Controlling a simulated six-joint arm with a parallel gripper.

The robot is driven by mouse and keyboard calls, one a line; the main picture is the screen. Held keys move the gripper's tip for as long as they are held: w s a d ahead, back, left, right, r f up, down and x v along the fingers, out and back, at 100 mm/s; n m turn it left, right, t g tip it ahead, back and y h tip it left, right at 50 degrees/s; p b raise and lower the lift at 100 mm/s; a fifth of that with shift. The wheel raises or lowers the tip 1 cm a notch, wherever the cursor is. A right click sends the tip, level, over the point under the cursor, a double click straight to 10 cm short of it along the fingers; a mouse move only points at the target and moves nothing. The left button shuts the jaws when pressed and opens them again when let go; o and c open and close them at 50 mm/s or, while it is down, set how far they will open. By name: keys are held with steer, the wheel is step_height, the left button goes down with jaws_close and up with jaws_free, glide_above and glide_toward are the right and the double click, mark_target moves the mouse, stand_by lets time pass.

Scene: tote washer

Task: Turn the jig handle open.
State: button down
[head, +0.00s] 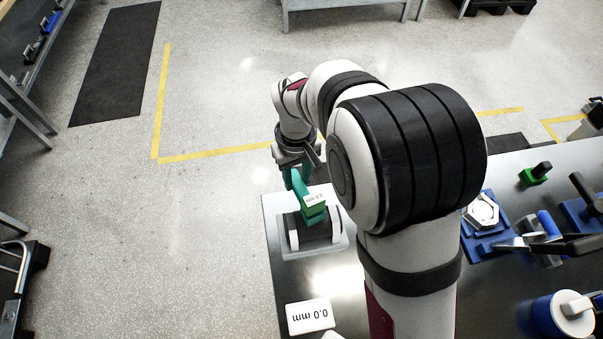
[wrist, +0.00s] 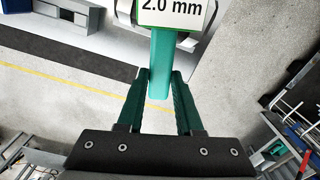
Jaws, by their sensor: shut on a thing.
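My gripper (head: 297,180) is shut on a teal tab (wrist: 161,78) that joins a green-framed block with a white label reading 2.0 mm (wrist: 170,12). In the head view, the green block (head: 315,213) sits over a grey fixture (head: 285,249) with pale curved side pieces and a dark middle, at the left end of the table. I cannot tell whether the tab is the jig handle or whether the block touches the fixture. To the right, a blue fixture (head: 468,236) holds a white hexagonal ring (head: 482,211). A black lever (head: 575,246) lies beside it.
A white plate reading 0.0 mm (head: 310,316) lies near the grey fixture. A blue round container (head: 548,316), a small green block with a black knob (head: 535,175) and another blue fixture (head: 577,213) are at the right. My arm hides the table's middle.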

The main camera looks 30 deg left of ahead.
steer(key=s+d+n, duration=0.1)
steer(key=s+n, duration=0.8)
steer(key=n, duration=0.5)
steer(key=shift+n, duration=0.4)
stand_by(1.0)
steer(key=shift+s+d, duration=0.1)
steer(key=shift+d, duration=0.1)
stand_by(0.4)
steer(key=c, duration=0.6)
jaws_free()
steer(key=shift+o, duration=0.2)
step_height(320, 180, up, 16)
